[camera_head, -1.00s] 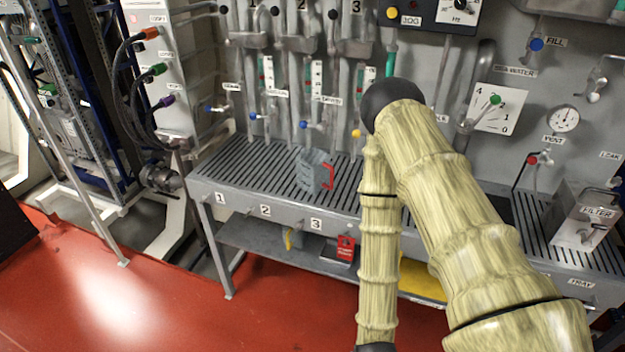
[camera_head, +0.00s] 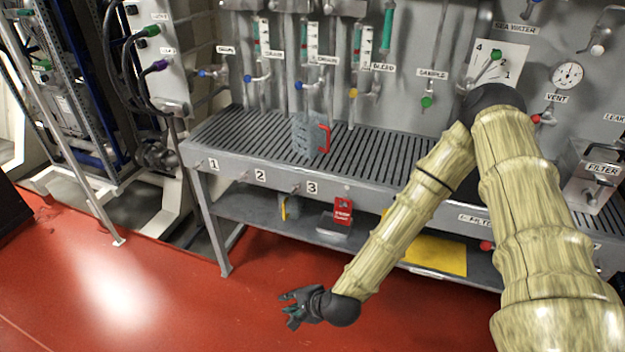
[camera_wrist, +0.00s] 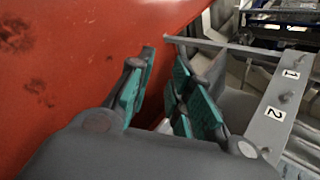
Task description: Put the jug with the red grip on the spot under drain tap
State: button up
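The grey translucent jug (camera_head: 305,136) stands upright on the slatted grate of the bench (camera_head: 250,133), with its red grip (camera_head: 324,139) facing right. Taps with blue knobs (camera_head: 248,79) (camera_head: 299,86) are on the pipes behind it, near small labels that seem to read DRAIN. A yellow-knobbed tap (camera_head: 353,92) is to their right, by a BLEED label. My gripper (camera_head: 288,308) is low over the red floor in front of the bench, well away from the jug. In the wrist view its teal-padded fingers (camera_wrist: 163,92) are apart, with nothing between them.
The bench front carries numbers 1, 2 and 3. A lower shelf (camera_head: 270,218) holds a red tag (camera_head: 343,211) and a yellow sheet (camera_head: 437,254). A filter box (camera_head: 598,178) stands at the right end. The grate left of the jug is clear.

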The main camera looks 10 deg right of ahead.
jog(key=w+d+r+m+t+b, duration=0.2)
jog(key=w+r+m+t+b, duration=0.3)
jog(key=w, duration=0.7)
jog(key=m+t+h+b, duration=0.5)
jog(key=m+t+b, duration=0.15)
jog(key=m, duration=0.95)
send_near(329, 142)
jog(key=shift+a+g, duration=0.25)
jog(key=shift+a, duration=0.1)
jog(key=shift+w+d+r, duration=0.15)
jog(key=shift+w+r, duration=0.05)
jog(key=shift+w, duration=0.05)
jog(key=shift+w+d+p, duration=0.2)
jog(key=shift+w+p, duration=0.3)
jog(key=shift+w, duration=4.65)
grip_shut()
